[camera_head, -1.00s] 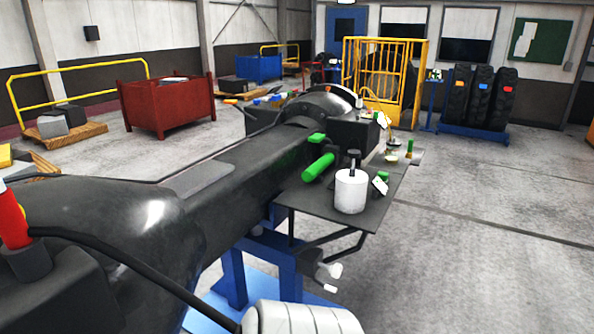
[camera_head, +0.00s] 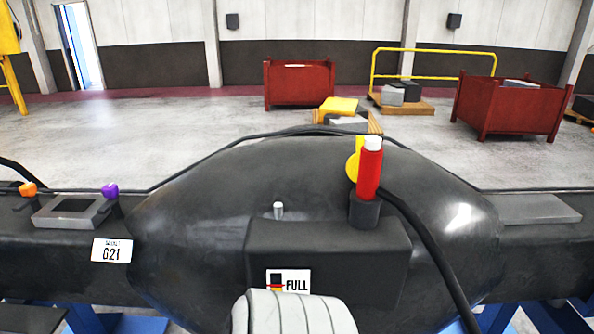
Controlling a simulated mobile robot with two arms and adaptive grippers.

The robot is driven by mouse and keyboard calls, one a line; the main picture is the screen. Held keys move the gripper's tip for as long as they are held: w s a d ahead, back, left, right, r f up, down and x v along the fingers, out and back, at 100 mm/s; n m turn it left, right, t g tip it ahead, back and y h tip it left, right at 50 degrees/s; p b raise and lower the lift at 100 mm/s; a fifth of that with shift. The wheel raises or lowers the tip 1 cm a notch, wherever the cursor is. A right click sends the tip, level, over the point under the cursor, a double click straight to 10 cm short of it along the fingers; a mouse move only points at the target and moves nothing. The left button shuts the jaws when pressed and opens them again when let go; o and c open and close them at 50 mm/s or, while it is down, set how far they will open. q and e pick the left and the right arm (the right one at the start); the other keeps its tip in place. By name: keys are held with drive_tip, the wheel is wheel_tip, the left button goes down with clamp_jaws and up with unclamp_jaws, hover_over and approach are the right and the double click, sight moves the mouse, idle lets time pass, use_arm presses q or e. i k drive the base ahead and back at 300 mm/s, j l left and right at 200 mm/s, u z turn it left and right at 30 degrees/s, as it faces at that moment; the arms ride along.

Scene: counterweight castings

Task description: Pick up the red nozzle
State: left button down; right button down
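The red nozzle (camera_head: 370,172) is a short upright red cylinder with a white tip. It stands in a dark round holder (camera_head: 364,212) on top of a black block (camera_head: 330,250), right of the picture's middle. A black hose runs from beside it down to the lower right. Neither gripper is in view; only a pale ribbed part of mine shows at the bottom middle. Nothing is seen holding the nozzle.
The block is on a big black rounded casting (camera_head: 190,225) across the view. A yellow piece (camera_head: 353,165) is close behind the nozzle. A small pale peg (camera_head: 279,210) stands left. Red bins (camera_head: 298,84) stand farther back.

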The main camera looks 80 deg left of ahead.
sight(364, 196)
drive_tip(key=u, duration=2.15)
